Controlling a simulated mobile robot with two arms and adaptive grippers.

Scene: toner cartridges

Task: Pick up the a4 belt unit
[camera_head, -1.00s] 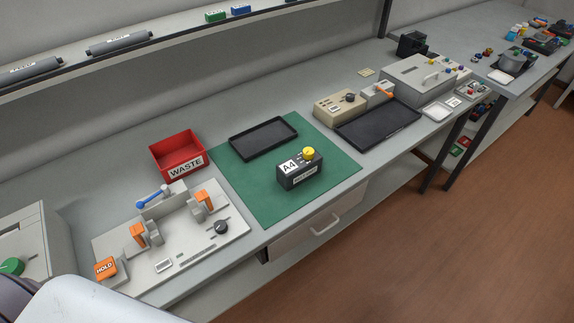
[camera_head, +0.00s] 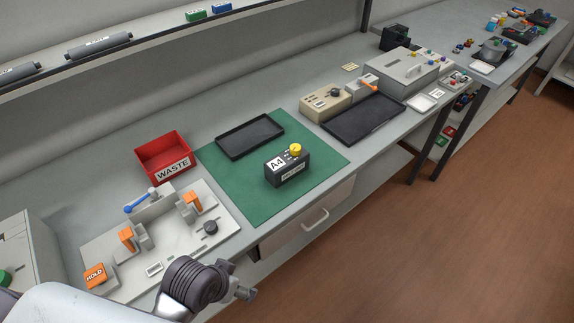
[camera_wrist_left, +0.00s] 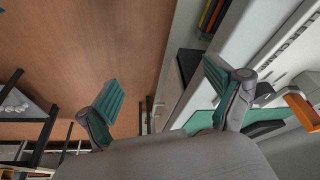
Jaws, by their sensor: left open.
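The A4 belt unit (camera_head: 287,169) is a dark box with a white A4 label and a yellow knob on top. It stands upright on the green mat (camera_head: 232,207) in the head view. My left gripper (camera_head: 246,292) is in front of the bench edge, to the lower left of the belt unit and well apart from it. In the left wrist view my left gripper (camera_wrist_left: 170,88) has its two teal-padded fingers spread, with nothing between them. My right gripper is in neither view.
A black tray (camera_head: 221,152) lies on the mat behind the belt unit. The red WASTE bin (camera_head: 148,160) and a grey fixture (camera_head: 212,240) with orange clamps are to the left. A larger black tray (camera_head: 335,133) is to the right. Bare mat surrounds the unit.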

